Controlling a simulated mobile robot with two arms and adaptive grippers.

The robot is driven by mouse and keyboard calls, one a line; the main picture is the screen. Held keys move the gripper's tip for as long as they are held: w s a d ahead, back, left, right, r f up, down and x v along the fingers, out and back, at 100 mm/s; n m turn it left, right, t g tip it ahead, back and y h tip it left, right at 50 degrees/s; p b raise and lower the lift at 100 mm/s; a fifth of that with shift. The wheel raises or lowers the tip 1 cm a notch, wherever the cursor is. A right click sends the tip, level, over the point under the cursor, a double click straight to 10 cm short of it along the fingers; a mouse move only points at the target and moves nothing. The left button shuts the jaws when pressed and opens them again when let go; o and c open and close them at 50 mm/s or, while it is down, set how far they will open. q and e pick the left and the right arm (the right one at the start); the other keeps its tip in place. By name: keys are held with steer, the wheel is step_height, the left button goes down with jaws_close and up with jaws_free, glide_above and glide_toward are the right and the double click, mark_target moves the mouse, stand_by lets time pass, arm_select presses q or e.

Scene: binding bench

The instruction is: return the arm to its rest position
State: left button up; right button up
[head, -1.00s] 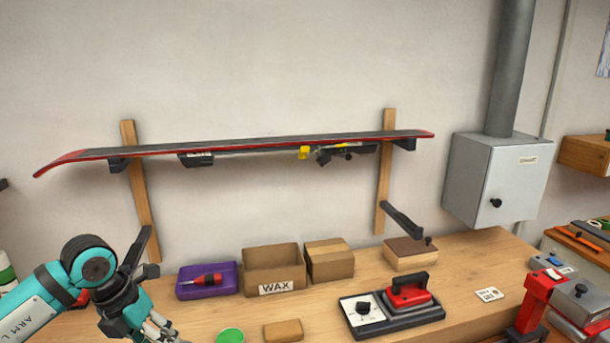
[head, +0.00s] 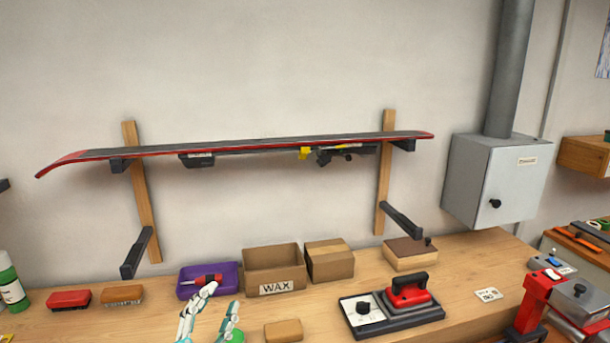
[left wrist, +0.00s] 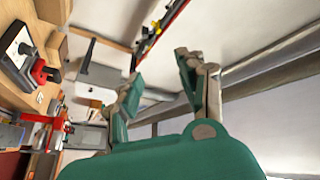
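My left gripper (head: 212,315) shows at the bottom of the head view, in front of the purple tray and partly over the green round lid. Its two fingers are spread apart with nothing between them. In the left wrist view the fingers (left wrist: 158,82) are also apart and empty, with the wall and ceiling beyond them. The rest of my left arm is below the head view's edge. My right gripper is in neither view.
On the bench (head: 200,322) are a purple tray (head: 183,291) with a red-handled tool, a WAX box (head: 273,262), a brown box (head: 330,262), a tan block (head: 284,330) and an iron on its base (head: 409,293). A red-edged ski (head: 250,146) lies on the upper wall brackets.

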arm_select(q)
steer(key=s+a+f+n+g+y, duration=0.3)
steer(key=s+a+f+n+g, duration=0.1)
steer(key=f, duration=0.5)
steer(key=s+a+f+n+g+y, duration=0.3)
steer(key=s+f+n+g, duration=0.1)
steer(key=f, duration=0.4)
steer(key=s+d+f+n+g, duration=0.1)
steer(key=s+f+g, duration=0.4)
steer(key=s, duration=0.4)
steer(key=s+f+n+g, duration=0.1)
steer(key=s+f+g, duration=0.3)
steer(key=s+f, duration=0.4)
steer(key=s+f+g+b, duration=0.1)
steer(key=s+f+b, duration=0.15)
steer(key=f, duration=1.35)
steer(key=s+f+b, duration=0.1)
steer(key=f+b, duration=0.3)
steer(key=f, duration=1.3)
steer(key=s+a+f+g+b, duration=0.1)
steer(key=s+a+f+b, duration=0.1)
steer(key=s+f, duration=1.3)
step_height(320, 180, down, 2)
steer(key=shift+s+a+f+h+b, duration=0.2)
steer(key=shift+a+h+b, duration=0.1)
steer(key=shift+b, duration=0.4)
